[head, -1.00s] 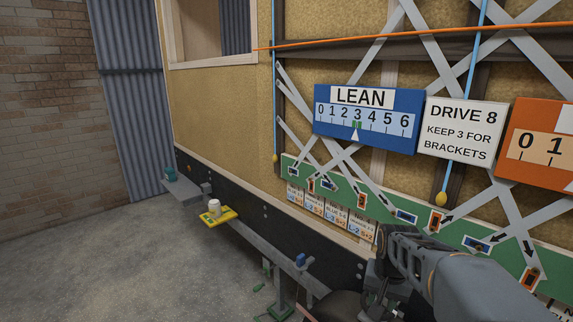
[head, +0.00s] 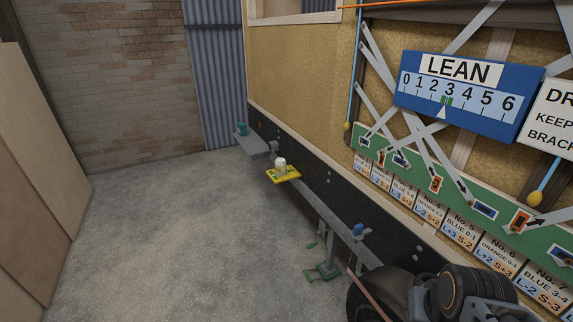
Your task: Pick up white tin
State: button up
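The white tin (head: 281,165) is small and stands upright on a yellow tray (head: 285,177) on the grey rail along the trailer's side, near the middle of the head view. My arm shows at the lower right, well apart from the tin. My gripper is not visible in the head view.
A black wheel (head: 362,296) and green pieces (head: 324,272) are low in front. The concrete floor (head: 170,240) at left is clear.

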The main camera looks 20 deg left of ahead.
aim_at(281, 162)
jog(key=u, duration=0.4)
jog(key=k, duration=0.5)
jog(key=u, duration=1.45)
jog(key=i, duration=1.85)
jog(key=u, duration=0.2)
jog(key=i, duration=1.95)
jog(key=z, duration=1.25)
jog(key=i, duration=1.1)
jog(key=z, duration=1.4)
jog(key=i, duration=0.35)
jog(key=z, duration=0.1)
